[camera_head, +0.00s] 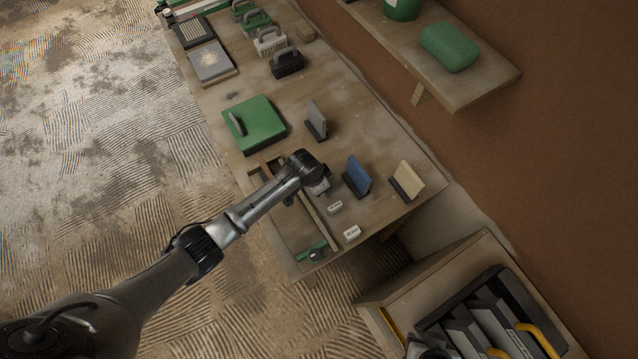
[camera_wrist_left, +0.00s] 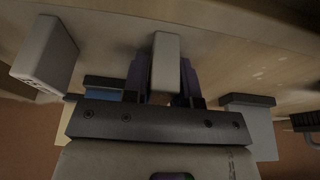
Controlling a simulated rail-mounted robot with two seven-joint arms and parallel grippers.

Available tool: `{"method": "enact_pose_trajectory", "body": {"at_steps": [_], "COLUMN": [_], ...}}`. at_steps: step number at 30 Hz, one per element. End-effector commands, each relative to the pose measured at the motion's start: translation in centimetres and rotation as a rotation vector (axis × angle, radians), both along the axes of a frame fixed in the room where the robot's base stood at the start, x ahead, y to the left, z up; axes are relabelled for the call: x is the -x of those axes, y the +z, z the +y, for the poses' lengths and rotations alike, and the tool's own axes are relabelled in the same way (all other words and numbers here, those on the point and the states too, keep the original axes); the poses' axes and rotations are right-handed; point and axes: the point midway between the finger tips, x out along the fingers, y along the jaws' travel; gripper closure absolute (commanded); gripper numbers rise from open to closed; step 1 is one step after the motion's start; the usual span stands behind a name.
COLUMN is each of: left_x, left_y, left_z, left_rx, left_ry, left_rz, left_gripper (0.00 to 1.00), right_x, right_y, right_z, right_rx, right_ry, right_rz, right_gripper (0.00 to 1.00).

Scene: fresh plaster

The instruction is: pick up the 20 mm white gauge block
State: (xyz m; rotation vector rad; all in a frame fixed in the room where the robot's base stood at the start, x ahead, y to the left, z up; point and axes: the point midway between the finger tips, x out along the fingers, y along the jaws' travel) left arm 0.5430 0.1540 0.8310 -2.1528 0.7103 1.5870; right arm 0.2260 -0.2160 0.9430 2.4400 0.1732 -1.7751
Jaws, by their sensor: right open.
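My left gripper (camera_head: 318,186) reaches down over the near right part of the workbench. Its fingers are hidden in the head view. In the left wrist view a plain white block (camera_wrist_left: 165,62) stands between the two dark fingers, with no clear gap on either side. A larger white block (camera_wrist_left: 45,50) with a label stands apart to the left there. In the head view two labelled white blocks, one (camera_head: 335,207) beside the gripper and one (camera_head: 352,233) nearer the bench end, lie on the bench. The labels are too small to read. My right gripper (camera_head: 427,346) shows partly at the bottom edge.
A blue panel (camera_head: 357,177), a grey panel (camera_head: 316,121) and a cream panel (camera_head: 407,181) stand upright near the blocks. A green case (camera_head: 262,120) lies farther left. A box of tools (camera_head: 375,300) stands beyond the bench (camera_head: 350,110) end. A shelf (camera_head: 480,88) overhangs the far side.

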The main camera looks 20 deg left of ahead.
Motion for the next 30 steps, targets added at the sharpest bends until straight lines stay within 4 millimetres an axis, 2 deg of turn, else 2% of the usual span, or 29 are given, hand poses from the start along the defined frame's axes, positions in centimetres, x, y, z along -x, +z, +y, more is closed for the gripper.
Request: {"method": "enact_pose_trajectory", "body": {"at_steps": [1, 8, 20, 23, 27, 30], "left_x": [0.0, 0.0, 0.0, -0.1, -0.1, 0.5], "left_y": [0.0, 0.0, 0.7, 1.7, 4.1, 5.3], "left_z": [0.0, 0.0, 0.0, 0.0, 0.0, -2.2], "left_rx": [0.0, 0.0, 0.0, 0.0, 0.0, 0.004], "left_ry": [0.0, 0.0, 0.0, -0.002, -0.001, -0.006], "left_rz": [0.0, 0.0, -0.001, -0.003, -0.005, -0.003], "left_gripper": [0.79, 1.0, 1.0, 1.0, 1.0, 1.0], "right_x": [0.0, 0.0, 0.0, 0.0, 0.0, 0.0], "right_y": [0.0, 0.0, -0.1, -0.2, -0.4, -0.7], "right_z": [0.0, -0.1, -0.3, -0.3, -0.3, -0.2], "right_rx": [0.0, 0.003, 0.011, 0.011, 0.009, 0.007], "right_ry": [0.0, 0.001, 0.007, 0.007, 0.006, 0.004], "right_rz": [0.0, 0.001, 0.0, 0.0, 0.0, 0.0], "right_gripper": [0.57, 0.57, 0.57, 0.57, 0.57, 0.57]}}
